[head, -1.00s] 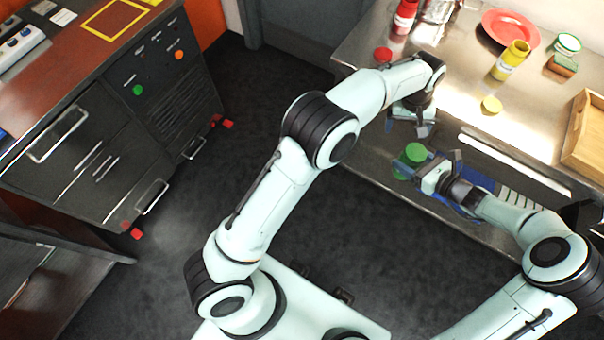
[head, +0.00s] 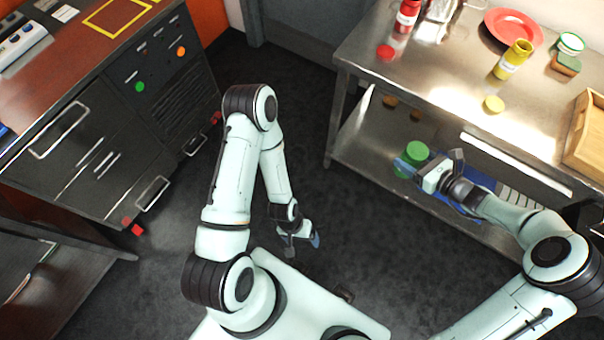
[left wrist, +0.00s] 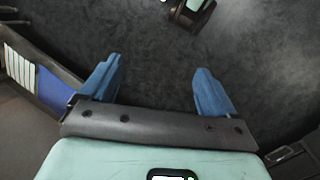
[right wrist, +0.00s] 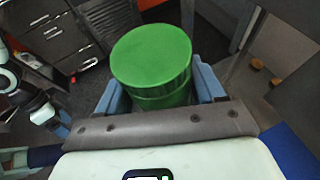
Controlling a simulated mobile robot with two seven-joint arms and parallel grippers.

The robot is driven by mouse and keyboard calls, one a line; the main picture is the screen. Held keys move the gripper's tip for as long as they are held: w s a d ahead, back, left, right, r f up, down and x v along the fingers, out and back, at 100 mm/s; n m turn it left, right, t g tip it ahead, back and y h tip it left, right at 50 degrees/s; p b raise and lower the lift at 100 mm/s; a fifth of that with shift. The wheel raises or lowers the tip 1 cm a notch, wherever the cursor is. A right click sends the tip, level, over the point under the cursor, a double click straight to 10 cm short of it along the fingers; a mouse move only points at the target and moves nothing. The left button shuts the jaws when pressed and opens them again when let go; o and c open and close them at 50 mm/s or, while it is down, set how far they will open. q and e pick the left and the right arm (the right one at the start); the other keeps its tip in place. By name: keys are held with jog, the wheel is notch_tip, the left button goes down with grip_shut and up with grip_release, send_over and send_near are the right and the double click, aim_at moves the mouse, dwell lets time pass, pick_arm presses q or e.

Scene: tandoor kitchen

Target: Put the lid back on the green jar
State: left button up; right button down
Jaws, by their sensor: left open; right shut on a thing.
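The green jar (head: 405,166) is held upright by my right gripper (head: 428,172), in front of the steel table. The green lid (head: 417,152) sits on top of the jar. In the right wrist view the lid (right wrist: 152,55) covers the jar's top, and a seam shows above the jar body (right wrist: 162,97) between the blue fingers. I cannot tell whether the lid is fully tight. My left gripper (head: 302,242) is open and empty over the dark floor, well away from the jar. Its spread fingers (left wrist: 155,85) show in the left wrist view with nothing between them.
The steel table (head: 440,75) bears a red jar (head: 407,15), a red lid (head: 385,52), a yellow jar (head: 513,58), a yellow lid (head: 493,104), a red plate (head: 512,27) and a wooden tray (head: 585,140). A dark cabinet (head: 120,120) stands left. The floor between is clear.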

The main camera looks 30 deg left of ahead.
dwell(0.3)
jog(key=shift+r, duration=0.1)
jog(key=shift+w+d+r+m+t, duration=0.1)
jog(key=shift+d+r+m+t, duration=0.1)
jog(key=shift+d+m+t, duration=0.15)
jog(key=s+d+r+m+t+h, duration=0.1)
jog(key=d+m+t+h, duration=0.5)
jog(key=d, duration=0.7)
jog(key=shift+s+r+m, duration=0.2)
jog(key=shift+s+m, duration=0.35)
jog(key=shift+m, duration=0.1)
